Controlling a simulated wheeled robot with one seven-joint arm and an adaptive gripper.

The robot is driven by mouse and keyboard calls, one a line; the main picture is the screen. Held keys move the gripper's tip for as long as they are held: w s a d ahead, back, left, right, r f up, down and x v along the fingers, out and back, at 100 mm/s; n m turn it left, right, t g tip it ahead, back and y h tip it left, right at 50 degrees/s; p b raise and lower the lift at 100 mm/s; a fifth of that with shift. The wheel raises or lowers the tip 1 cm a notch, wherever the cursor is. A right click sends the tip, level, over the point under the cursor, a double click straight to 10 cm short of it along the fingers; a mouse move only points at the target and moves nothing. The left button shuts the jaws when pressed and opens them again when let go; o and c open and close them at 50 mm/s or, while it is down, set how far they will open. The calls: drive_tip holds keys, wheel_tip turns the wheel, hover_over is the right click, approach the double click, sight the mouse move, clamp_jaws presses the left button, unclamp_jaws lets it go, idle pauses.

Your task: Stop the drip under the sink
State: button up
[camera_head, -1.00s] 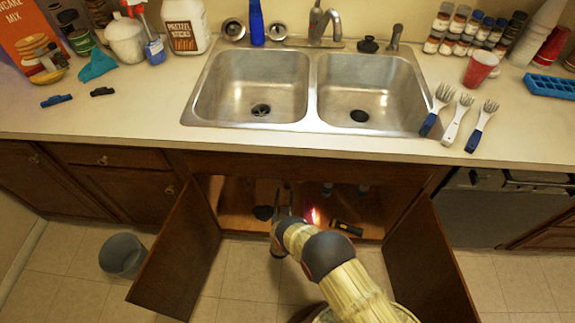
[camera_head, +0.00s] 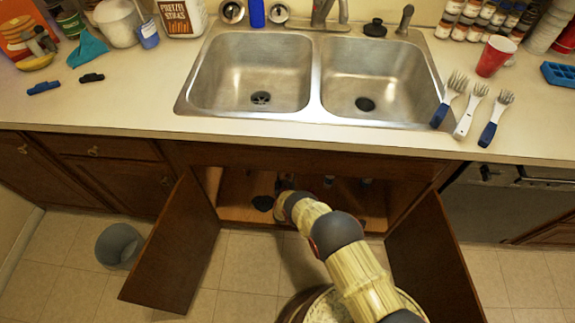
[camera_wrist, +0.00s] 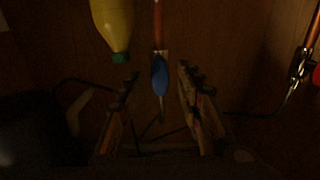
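Under the sink, the cabinet (camera_head: 235,195) stands open and my arm reaches into it. In the wrist view, which is dark, a blue oval handle (camera_wrist: 159,76) hangs at the lower end of a copper pipe (camera_wrist: 157,24). My gripper (camera_wrist: 157,82) is open, with one finger on each side of the handle and a gap on both sides. I cannot tell how deep the handle is between the fingers. At right is another copper pipe (camera_wrist: 313,32) with a metal fitting (camera_wrist: 300,66) and a red part at the picture edge. No drip is visible.
A yellow bottle with a green cap (camera_wrist: 112,26) is close at upper left of my fingers. Dark hoses or cables cross behind them. The left door (camera_head: 175,250) and right door (camera_head: 430,255) swing outward beside my arm. A grey bin (camera_head: 119,245) stands at left.

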drive_tip(key=shift+c, duration=1.2)
clamp_jaws()
